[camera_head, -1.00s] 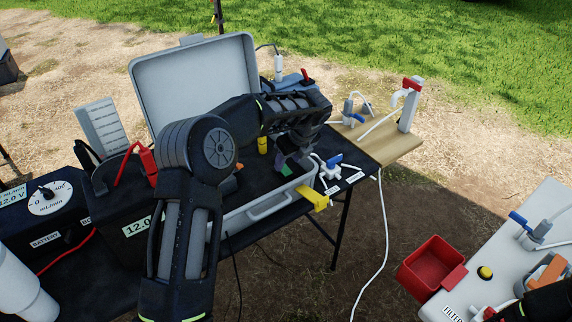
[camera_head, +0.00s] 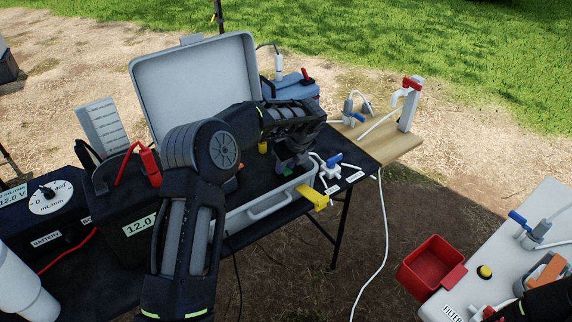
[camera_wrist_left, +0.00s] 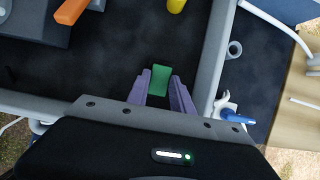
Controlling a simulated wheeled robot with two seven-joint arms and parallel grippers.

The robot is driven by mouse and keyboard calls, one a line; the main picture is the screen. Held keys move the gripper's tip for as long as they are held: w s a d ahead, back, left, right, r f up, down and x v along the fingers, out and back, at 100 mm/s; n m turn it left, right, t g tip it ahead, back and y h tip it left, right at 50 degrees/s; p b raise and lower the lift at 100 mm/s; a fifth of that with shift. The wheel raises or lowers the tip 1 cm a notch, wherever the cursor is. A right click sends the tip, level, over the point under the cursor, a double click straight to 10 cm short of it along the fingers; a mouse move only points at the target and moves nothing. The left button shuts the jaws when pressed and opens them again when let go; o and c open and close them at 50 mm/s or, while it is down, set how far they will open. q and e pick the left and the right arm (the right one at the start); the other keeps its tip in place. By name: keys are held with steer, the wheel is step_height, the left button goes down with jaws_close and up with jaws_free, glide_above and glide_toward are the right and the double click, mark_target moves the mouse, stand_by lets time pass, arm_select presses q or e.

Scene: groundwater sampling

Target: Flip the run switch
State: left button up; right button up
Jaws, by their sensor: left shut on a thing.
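My left gripper (camera_head: 288,168) reaches down into the open grey case (camera_head: 268,204) on the black table. In the left wrist view its two purple fingers (camera_wrist_left: 160,84) are shut on a small green piece (camera_wrist_left: 160,76), which looks like the run switch. The green piece is mostly hidden in the head view, with a bit of green showing below the fingers. I cannot tell which way the switch is set. My right gripper's jaws are not visible; only a dark part of that arm shows at the lower right.
An orange lever (camera_wrist_left: 72,10) and a yellow part (camera_wrist_left: 176,4) are in the case. A blue-handled valve (camera_head: 333,160) stands just right of it, and a yellow block (camera_head: 314,197) sticks out at its front corner. A red bin (camera_head: 432,264) is lower right.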

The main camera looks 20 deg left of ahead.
arm_select(q)
jaws_close()
steer(key=shift+r+p, duration=0.15)
steer(key=shift+p, duration=0.25)
steer(key=p, duration=0.2)
steer(key=g+h+p, duration=0.1)
steer(key=p, duration=0.1)
steer(key=h+p, duration=0.1)
steer(key=shift+w+a+r+g+p, duration=0.2)
steer(key=shift+a+r+g+p, duration=0.1)
steer(key=shift+a+p, duration=0.1)
steer(key=shift+f+h, duration=0.25)
steer(key=shift+h, duration=0.25)
steer(key=shift+w+a+f+g+h, duration=0.1)
steer(key=shift+f+g+h, duration=0.05)
steer(key=shift+g+h, duration=0.3)
